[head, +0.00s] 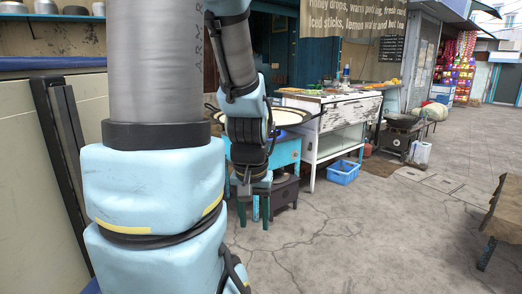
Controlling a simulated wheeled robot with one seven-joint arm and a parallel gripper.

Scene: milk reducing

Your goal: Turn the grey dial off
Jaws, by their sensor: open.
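My gripper (246,188) is small in the head view, at the lower end of my arm, pointing down in front of a blue stand (289,152). It is open, with nothing seen between its fingers. A wide dark-rimmed pan (305,114) of pale liquid sits on top of the blue stand, partly hidden behind my arm. A bluish glow (283,133) shows under the pan. I cannot make out the grey dial; my arm and gripper cover part of the stand's front.
A white food cart (345,112) stands right of the stand, with a blue crate (343,172) below it. A wooden bench (501,222) is at the right edge. The cracked pavement (370,240) between is clear.

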